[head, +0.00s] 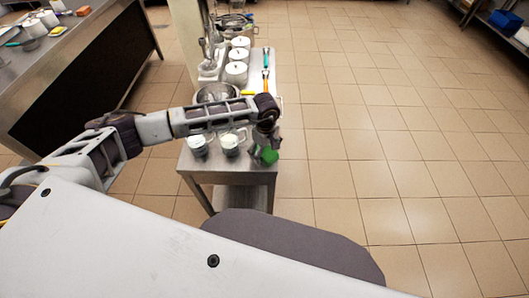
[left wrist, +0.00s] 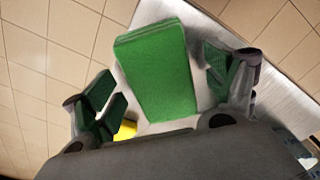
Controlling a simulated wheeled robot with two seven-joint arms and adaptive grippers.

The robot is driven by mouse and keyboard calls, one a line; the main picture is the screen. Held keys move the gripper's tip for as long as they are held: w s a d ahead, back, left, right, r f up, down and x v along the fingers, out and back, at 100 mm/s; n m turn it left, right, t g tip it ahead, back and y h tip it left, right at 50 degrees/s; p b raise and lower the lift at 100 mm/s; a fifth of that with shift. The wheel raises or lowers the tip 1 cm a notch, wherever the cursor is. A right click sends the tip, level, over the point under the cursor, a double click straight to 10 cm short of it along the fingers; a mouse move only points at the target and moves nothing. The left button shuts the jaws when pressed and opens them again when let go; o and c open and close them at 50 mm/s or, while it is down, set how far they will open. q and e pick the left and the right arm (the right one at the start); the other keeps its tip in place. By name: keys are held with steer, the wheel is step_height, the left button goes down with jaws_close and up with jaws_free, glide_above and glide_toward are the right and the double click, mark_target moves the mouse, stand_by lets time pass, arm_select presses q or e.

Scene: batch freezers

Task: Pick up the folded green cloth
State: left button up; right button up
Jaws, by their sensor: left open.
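The folded green cloth (left wrist: 158,72) lies flat on the metal counter (left wrist: 207,40) and fills the middle of the left wrist view. In the head view the cloth (head: 270,155) shows at the counter's near right corner, partly hidden by my gripper. My left gripper (head: 262,150) is above it. In the left wrist view my left gripper (left wrist: 165,92) is open, with one finger on each side of the cloth and nothing held. I cannot tell from these frames whether the fingers touch it. My right gripper is not in view.
Two cups (head: 230,144) (head: 198,145) stand left of the gripper on the counter. A metal bowl (head: 216,93), white lidded containers (head: 237,73) and orange and teal-handled tools (head: 265,72) lie behind. A yellow thing (left wrist: 125,130) shows beside the cloth. Open tiled floor (head: 400,130) lies right.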

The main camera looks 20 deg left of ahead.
mark_target(265, 151)
arm_select(q)
steer(key=c, duration=1.2)
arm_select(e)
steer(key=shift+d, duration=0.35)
arm_select(q)
steer(key=shift+r, duration=0.15)
step_height(265, 151, up, 9)
steer(key=shift+f+b, duration=0.1)
steer(key=shift+b, duration=0.55)
steer(key=shift+r, duration=0.5)
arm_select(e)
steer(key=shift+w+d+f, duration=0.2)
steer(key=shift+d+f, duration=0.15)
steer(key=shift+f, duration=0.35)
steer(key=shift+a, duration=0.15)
arm_select(q)
steer(key=shift+m, duration=0.3)
